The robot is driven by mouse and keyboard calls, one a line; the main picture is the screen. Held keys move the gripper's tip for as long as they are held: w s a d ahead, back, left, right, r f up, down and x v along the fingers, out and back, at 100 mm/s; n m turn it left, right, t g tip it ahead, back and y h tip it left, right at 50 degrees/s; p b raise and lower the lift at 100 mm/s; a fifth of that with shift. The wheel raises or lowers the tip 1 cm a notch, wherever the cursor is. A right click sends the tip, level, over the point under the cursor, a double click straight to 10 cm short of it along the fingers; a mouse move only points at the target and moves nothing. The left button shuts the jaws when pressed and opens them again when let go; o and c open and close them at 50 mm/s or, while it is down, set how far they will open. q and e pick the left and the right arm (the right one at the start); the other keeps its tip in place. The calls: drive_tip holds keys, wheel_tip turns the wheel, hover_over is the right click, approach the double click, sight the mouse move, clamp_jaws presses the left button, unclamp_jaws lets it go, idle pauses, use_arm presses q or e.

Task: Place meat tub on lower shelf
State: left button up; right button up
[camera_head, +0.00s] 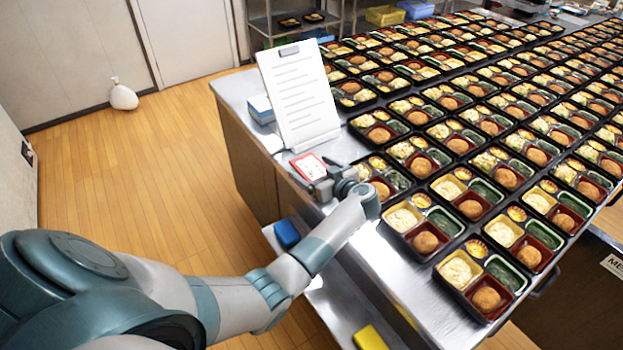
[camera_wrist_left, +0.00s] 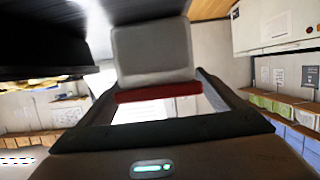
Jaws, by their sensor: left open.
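My left arm reaches from the lower left to the table's near left edge, and my left gripper (camera_head: 328,184) is open there, beside the trays. A small red-and-white thing (camera_head: 308,167) shows right at the gripper, by the foot of the white sheet. I cannot tell whether it is the meat tub or whether the gripper touches it. In the left wrist view a red strip (camera_wrist_left: 158,92) lies across a pale, blurred shape, with a grey block above it. The lower shelf (camera_head: 342,305) is a metal ledge under the tabletop, partly hidden by my arm. My right gripper is not in view.
Rows of filled bento trays (camera_head: 458,272) cover most of the metal table. A blue item (camera_head: 287,233) and a yellow item (camera_head: 369,338) lie at shelf level. The left floor is largely clear.

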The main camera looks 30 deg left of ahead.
use_arm(q)
drive_tip(key=shift+w+a+f, duration=0.1)
drive_tip(key=shift+a+f, duration=0.05)
drive_tip(key=shift+a, duration=0.05)
drive_tip(key=shift+d+r, duration=0.1)
drive_tip(key=shift+r, duration=0.1)
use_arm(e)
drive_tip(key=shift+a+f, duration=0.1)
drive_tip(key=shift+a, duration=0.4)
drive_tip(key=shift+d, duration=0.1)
use_arm(q)
drive_tip(key=shift+f, duration=0.1)
drive_tip(key=c, duration=1.3)
drive_tip(key=shift+c, duration=1)
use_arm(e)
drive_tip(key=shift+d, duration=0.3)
